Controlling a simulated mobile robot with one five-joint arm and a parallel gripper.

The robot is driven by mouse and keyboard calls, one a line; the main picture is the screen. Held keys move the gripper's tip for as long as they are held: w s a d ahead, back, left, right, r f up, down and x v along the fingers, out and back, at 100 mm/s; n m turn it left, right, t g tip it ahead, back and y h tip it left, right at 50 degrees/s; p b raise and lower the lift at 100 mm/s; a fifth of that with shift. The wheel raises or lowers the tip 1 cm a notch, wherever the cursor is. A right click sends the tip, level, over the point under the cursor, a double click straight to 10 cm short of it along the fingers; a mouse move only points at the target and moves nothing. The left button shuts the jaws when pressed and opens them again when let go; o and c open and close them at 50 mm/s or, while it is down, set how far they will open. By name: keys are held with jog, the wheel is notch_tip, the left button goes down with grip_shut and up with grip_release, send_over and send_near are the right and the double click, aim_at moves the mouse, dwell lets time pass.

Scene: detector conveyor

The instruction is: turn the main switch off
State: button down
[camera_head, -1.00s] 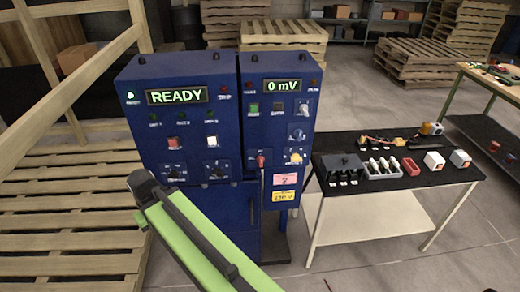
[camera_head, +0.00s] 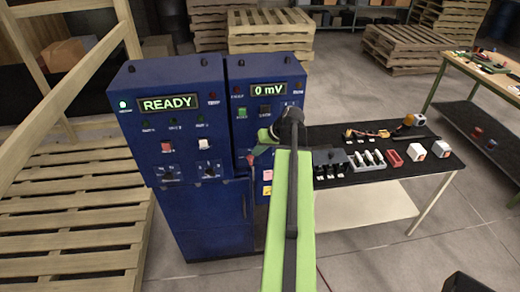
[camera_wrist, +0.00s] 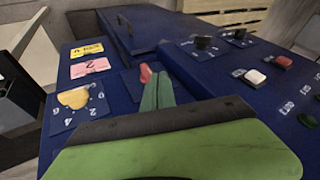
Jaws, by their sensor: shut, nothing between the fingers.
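A red switch handle (camera_wrist: 145,73), which appears to be the main switch, stands on a dark blue plate on the right cabinet (camera_head: 268,75). In the wrist view it is just beyond and beside the tips of my gripper (camera_wrist: 156,90). Whether they touch it I cannot tell. My gripper (camera_head: 262,142) is shut and empty, with its green fingers together at the cabinet's front. In the head view my arm and gripper cover much of the lower right panel, and the handle's position cannot be read clearly.
A yellow knob (camera_wrist: 75,98) with numbers around it sits beside the red handle. The left cabinet (camera_head: 160,80) shows READY and carries buttons and black knobs. A black-topped table (camera_head: 340,135) with small parts stands at the right. A wooden pallet rack is at the left.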

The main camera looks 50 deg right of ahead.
send_near(251, 160)
jog(key=s+d+r, duration=0.2)
jog(key=s, duration=0.1)
jog(key=w+d+b+x, duration=0.1)
jog(key=b+x, duration=0.6)
jog(key=x, duration=0.3)
jog(key=shift+a+m+t+h+b, duration=0.15)
jog(key=shift+m+t+h+b, duration=0.15)
jog(key=shift+m+b, duration=0.1)
jog(key=shift+a+r+p, duration=0.1)
jog(key=shift+r+p, duration=0.05)
jog(key=shift+p, duration=0.3)
jog(key=shift+r+h, duration=0.1)
jog(key=shift+h, duration=0.3)
